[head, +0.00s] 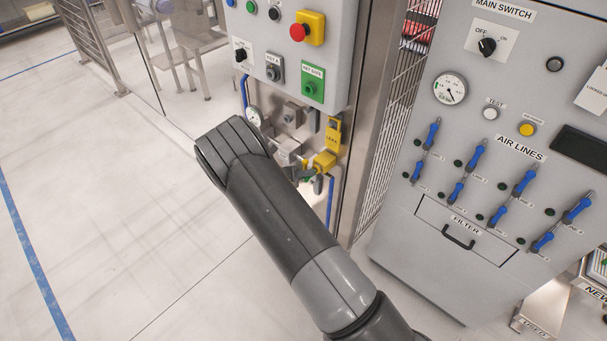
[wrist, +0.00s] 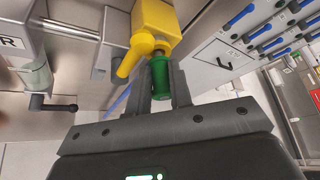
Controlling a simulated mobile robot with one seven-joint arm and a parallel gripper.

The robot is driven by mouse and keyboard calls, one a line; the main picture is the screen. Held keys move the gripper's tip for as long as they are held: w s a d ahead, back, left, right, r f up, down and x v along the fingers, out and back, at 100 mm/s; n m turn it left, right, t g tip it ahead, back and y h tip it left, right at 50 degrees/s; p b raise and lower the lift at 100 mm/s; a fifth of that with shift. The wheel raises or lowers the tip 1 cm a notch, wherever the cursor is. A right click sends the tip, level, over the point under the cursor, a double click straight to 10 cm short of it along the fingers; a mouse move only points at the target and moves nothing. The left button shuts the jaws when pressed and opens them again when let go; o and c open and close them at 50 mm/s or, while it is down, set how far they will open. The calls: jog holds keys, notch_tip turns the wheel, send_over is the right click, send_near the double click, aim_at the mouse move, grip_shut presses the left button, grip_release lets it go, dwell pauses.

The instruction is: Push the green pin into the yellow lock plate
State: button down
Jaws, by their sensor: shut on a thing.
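In the wrist view my gripper (wrist: 161,82) is shut on the green pin (wrist: 160,77), with one dark finger on each side of it. A short grey metal end shows at the pin's far end, close to the yellow body (wrist: 153,25). I cannot tell whether this end is inside the yellow body or only against it. In the head view a yellow plate with lettering (head: 333,137) hangs on the steel panel, above a yellow block (head: 324,161). My arm hides most of the gripper and the pin there.
A grey control box (head: 290,45) with a red stop button (head: 299,32) is above. A pressure gauge (head: 254,116) is at its lower left. A grey cabinet (head: 490,170) with blue-handled air lines stands at the right. The floor at the left is clear.

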jog(key=shift+w+d, duration=0.4)
dwell(0.3)
jog(key=c, duration=1.2)
grip_release()
jog(key=shift+a, duration=0.15)
jog(key=v, duration=0.5)
jog(key=shift+s+a+r, duration=0.15)
jog(key=shift+a+r, duration=0.05)
jog(key=shift+a, duration=0.1)
